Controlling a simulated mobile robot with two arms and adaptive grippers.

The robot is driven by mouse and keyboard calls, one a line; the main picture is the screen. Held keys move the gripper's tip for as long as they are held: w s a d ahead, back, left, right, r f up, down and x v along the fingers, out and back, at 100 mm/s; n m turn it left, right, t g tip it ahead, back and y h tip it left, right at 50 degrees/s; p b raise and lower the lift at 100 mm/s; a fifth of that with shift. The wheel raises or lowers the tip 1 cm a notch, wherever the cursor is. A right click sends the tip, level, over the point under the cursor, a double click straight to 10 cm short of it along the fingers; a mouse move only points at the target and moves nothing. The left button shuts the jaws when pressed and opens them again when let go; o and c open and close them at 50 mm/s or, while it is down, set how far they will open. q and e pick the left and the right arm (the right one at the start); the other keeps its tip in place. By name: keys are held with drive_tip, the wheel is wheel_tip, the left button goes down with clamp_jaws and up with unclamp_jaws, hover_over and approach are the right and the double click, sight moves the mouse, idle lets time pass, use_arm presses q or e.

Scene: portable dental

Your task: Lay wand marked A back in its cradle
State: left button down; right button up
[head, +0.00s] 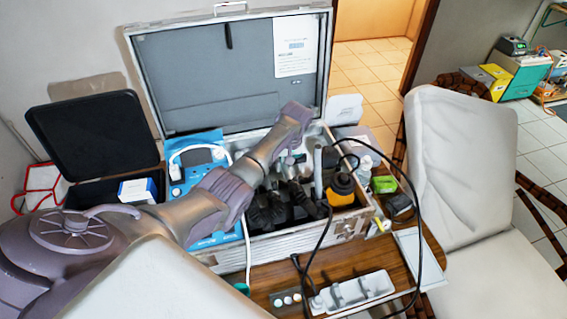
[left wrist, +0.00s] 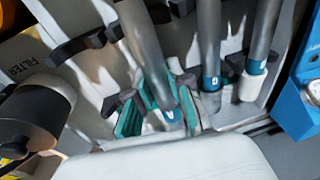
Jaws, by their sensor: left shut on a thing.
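My left gripper (head: 287,172) reaches down into the open metal case from above; my arm hides much of it in the head view. In the left wrist view its dark fingers with teal pads (left wrist: 160,108) are shut on a silver wand (left wrist: 143,45). That wand has a blue band at its lower end, whose mark I cannot read. Two similar silver wands with blue bands stand beside it, a middle one (left wrist: 209,40) and a right one (left wrist: 265,35). Black clips (left wrist: 80,46) lie to the left of the held wand. My right gripper is not in view.
The case (head: 345,225) stands on a wooden table (head: 430,265), lid up. A pale chair (head: 460,160) stands right.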

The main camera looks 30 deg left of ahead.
use_arm(q)
drive_tip(key=shift+f, duration=0.1)
drive_tip(key=shift+f, duration=0.15)
idle(0.6)
drive_tip(key=shift+f, duration=0.15)
drive_tip(key=shift+f+b, duration=0.3)
drive_tip(key=shift+f, duration=0.25)
drive_tip(key=shift+w, duration=0.1)
drive_tip(key=shift+f, duration=0.1)
drive_tip(key=c, duration=1)
unclamp_jaws()
